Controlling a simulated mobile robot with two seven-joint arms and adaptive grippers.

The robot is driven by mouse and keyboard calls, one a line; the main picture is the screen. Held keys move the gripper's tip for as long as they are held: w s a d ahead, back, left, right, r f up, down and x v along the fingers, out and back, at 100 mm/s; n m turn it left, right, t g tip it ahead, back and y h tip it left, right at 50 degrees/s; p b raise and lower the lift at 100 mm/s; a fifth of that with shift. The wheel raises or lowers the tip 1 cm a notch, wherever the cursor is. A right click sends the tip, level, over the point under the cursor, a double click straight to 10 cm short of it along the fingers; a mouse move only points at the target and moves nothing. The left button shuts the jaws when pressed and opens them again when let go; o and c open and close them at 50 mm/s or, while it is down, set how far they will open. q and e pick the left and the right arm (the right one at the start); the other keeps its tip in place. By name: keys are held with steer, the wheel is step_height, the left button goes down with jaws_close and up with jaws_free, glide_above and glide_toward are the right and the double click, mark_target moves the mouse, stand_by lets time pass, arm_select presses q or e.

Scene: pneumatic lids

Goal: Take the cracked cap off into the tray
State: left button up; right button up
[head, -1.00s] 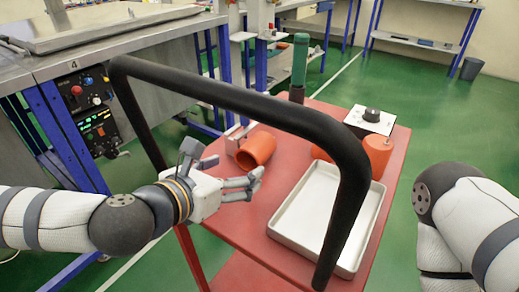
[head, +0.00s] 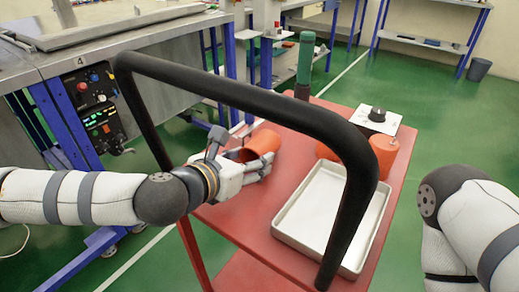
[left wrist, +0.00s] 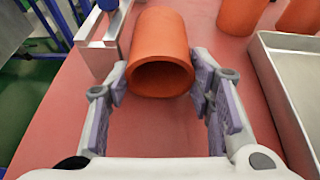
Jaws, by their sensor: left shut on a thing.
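An orange cap (head: 264,143), a hollow cylinder, lies on its side on the red cart top with its open end toward my left gripper (head: 262,168). In the left wrist view the cap (left wrist: 160,35) shows its open rim between the two fingers of the gripper (left wrist: 160,78), which is shut on it at the rim. I see no crack on it. Two more orange pieces, one (head: 383,152) at the right and one (head: 325,151) partly behind the black rail, stand farther back. The pale metal tray (head: 318,212) lies empty to the right. My right gripper is out of view.
A black rail (head: 240,97) arches over the cart's near side, in front of the tray. A white box with a black knob (head: 376,120) and a green-topped post (head: 304,62) stand at the back. A metal block (left wrist: 98,45) stands left of the cap.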

arm_select(q)
step_height(320, 180, up, 10)
steer(key=p, duration=0.1)
steer(key=shift+p, duration=0.35)
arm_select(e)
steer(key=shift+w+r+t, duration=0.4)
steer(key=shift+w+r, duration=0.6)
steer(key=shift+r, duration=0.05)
